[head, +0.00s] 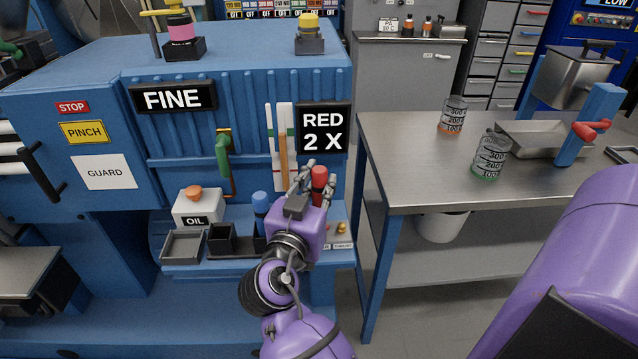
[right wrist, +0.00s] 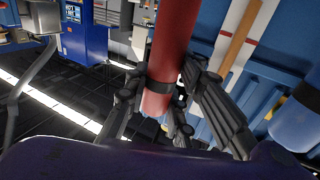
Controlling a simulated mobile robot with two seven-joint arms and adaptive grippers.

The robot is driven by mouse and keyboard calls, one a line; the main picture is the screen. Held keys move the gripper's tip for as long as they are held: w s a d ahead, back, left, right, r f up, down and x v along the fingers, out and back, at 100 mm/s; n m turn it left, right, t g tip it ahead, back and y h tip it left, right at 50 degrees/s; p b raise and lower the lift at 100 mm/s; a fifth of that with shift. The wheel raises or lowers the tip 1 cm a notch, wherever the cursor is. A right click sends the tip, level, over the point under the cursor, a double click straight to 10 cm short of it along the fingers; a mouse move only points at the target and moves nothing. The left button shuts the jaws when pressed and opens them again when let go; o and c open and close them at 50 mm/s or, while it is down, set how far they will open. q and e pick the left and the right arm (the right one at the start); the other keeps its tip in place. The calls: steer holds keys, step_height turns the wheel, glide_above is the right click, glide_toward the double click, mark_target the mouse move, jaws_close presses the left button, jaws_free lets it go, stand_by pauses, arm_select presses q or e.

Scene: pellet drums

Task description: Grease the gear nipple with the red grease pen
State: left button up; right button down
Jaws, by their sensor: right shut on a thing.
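My right gripper (head: 313,182) is shut on the red grease pen (head: 319,178) and holds it roughly upright in front of the blue machine, just below the RED 2 X sign. In the right wrist view the red pen (right wrist: 170,55), with a dark band near its lower end, stands between the fingers (right wrist: 175,100). A small brass-coloured fitting (head: 342,228) shows on the ledge to the lower right of the pen, above small labels too small to read. I cannot tell if it is the gear nipple. The pen is apart from it. My left gripper is out of view.
A blue pen (head: 260,202) stands in a holder left of my right gripper, near a dark open box (head: 221,238), a grey tray (head: 183,245) and the OIL box (head: 198,208). A steel table (head: 410,150) with beakers stands to the right.

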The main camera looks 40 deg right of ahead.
mark_target(319, 170)
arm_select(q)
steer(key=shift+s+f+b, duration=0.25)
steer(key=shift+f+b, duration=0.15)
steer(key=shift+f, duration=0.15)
arm_select(e)
steer(key=shift+f, duration=0.6)
stand_by(0.6)
steer(key=shift+r+p, duration=0.8)
steer(key=shift+r, duration=0.9)
steer(key=shift+r+p, duration=0.95)
steer(key=shift+r, duration=0.95)
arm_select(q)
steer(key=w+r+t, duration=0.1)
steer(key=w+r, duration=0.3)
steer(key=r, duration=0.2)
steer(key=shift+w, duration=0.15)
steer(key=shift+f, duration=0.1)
arm_select(e)
steer(key=shift+f, duration=0.1)
